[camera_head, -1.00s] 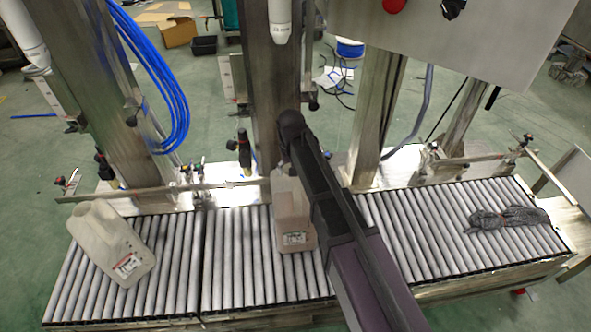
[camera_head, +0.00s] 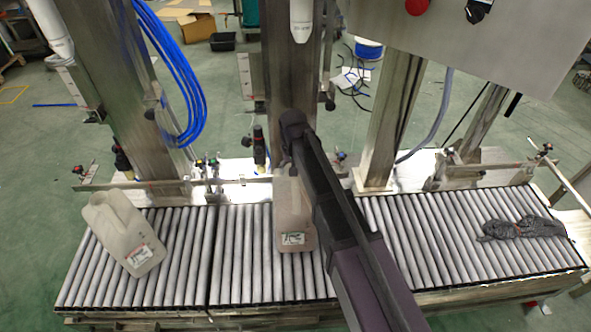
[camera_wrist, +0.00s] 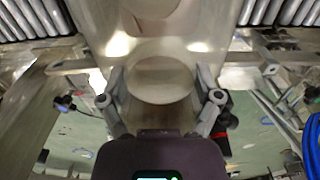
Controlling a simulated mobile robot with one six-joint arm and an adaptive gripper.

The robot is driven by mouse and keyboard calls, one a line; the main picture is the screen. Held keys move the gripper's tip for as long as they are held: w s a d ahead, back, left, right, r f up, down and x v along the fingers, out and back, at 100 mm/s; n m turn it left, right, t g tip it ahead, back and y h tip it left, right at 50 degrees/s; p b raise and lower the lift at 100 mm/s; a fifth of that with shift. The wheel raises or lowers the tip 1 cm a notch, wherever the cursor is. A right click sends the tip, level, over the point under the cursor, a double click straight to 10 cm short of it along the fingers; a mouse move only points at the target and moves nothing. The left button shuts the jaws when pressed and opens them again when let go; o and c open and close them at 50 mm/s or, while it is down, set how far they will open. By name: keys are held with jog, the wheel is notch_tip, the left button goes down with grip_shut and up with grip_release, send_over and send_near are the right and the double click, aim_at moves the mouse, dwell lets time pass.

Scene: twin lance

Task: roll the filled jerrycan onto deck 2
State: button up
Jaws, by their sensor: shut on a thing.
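A pale, translucent jerrycan (camera_head: 292,215) with a label near its base stands upright on the middle rollers in the head view, its right side partly behind my arm. My gripper (camera_wrist: 160,104) is shut on it; in the wrist view the two fingers flank its pale body (camera_wrist: 162,75). The grip itself is hidden behind my arm in the head view. A second similar jerrycan (camera_head: 122,235) leans or lies askew on the left rollers, untouched. I cannot tell how full either one is.
The roller conveyor (camera_head: 240,275) has a seam between its left and middle sections. A grey crumpled bundle (camera_head: 523,228) lies on the right rollers. Steel posts (camera_head: 388,120) and a guide rail behind the rollers bound the back. A white nozzle (camera_head: 301,20) hangs above the middle section.

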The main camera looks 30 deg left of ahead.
jog(key=shift+s, duration=0.1)
jog(key=o, duration=1.1)
